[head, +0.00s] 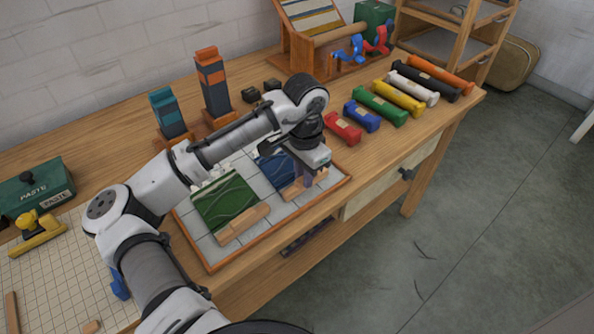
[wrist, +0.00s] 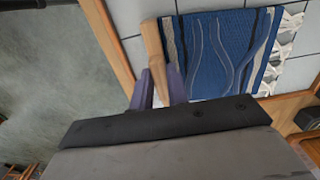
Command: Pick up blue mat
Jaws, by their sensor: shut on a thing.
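The blue mat (head: 271,163) lies on the tiled tray (head: 263,230), partly hidden by my arm in the head view. It has wavy pale lines, a white fringe at one end and a wooden bar along the other. In the wrist view the blue mat (wrist: 222,50) lies flat to the right of my gripper. My gripper (wrist: 160,88) is shut on the mat's wooden bar (wrist: 153,55), a purple finger on each side of it. In the head view my gripper (head: 307,178) is at the tray's right part.
A green mat (head: 226,203) with a wooden bar lies left of the blue mat on the tray. Two upright boxes (head: 213,85) stand behind my arm. The table's front edge is close to the tray.

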